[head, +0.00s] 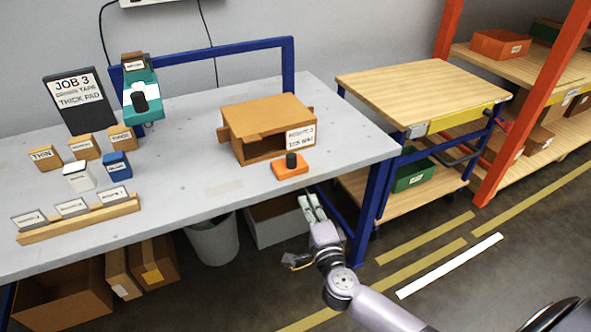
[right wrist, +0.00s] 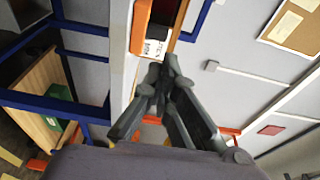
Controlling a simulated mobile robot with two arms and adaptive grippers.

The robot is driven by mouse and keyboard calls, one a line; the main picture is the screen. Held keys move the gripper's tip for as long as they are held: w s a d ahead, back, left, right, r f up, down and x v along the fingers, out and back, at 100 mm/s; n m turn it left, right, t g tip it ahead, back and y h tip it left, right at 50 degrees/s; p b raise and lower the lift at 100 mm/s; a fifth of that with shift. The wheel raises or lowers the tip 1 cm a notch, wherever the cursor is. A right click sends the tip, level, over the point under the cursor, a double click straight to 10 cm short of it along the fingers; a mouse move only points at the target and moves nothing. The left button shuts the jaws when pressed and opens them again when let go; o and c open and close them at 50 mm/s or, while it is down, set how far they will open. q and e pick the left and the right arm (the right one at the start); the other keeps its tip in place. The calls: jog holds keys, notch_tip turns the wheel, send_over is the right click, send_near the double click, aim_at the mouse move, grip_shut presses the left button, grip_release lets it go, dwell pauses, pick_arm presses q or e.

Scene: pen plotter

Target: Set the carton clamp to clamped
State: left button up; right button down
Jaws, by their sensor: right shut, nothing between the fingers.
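The likely carton clamp is an orange block with a black knob (head: 290,166); it sits on the grey table (head: 200,190) in front of the carton. I cannot tell its setting from here. The brown cardboard carton (head: 262,118) has an open front and a white label on its right; part of the label also shows in the right wrist view (right wrist: 153,46). My right gripper (head: 309,202) is shut and empty, just off the table's front edge, apart from the clamp. It also shows in the right wrist view (right wrist: 163,75). My left gripper is out of view.
A grey bin (head: 213,240) is below. A wooden-topped cart (head: 420,85) stands right of the table.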

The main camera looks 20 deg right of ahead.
aim_at(293, 163)
jog(key=shift+w, duration=0.1)
jog(key=w, duration=0.4)
jog(key=w+d+b, duration=0.1)
jog(key=w, duration=0.4)
jog(key=w+d, duration=0.1)
jog(key=w, duration=0.3)
jog(key=shift+w+d, duration=0.15)
jog(key=shift+w, duration=0.15)
jog(key=shift+w, duration=0.1)
